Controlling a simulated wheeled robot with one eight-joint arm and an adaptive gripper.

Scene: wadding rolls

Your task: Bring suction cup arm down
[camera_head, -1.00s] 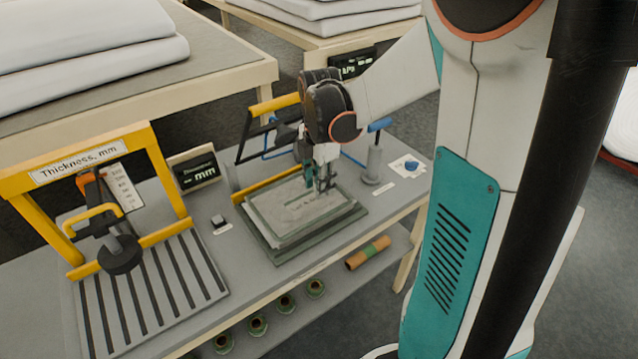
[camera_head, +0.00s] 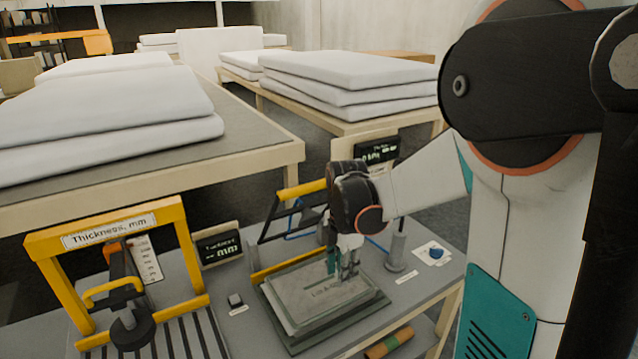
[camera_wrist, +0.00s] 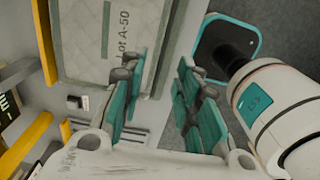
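A yellow-and-black frame (camera_head: 304,191) with blue tubing (camera_head: 299,237) stands at the back of the grey bench, behind a stack of flat plates. It may be the suction cup arm; my arm hides part of it, and its cup cannot be made out. My gripper (camera_head: 345,268) points down over the right back part of the plate stack (camera_head: 300,307). In the wrist view my gripper (camera_wrist: 157,88) has its teal-padded fingers apart with nothing between them. The lettered sample plate (camera_wrist: 85,40) lies beyond the fingers.
A yellow thickness gauge (camera_head: 105,236) stands at left, with a small display (camera_head: 218,249) beside it. A grey post (camera_head: 397,254) and a blue knob (camera_head: 436,254) are right of the plates. White wadding stacks (camera_head: 345,75) lie on tables behind.

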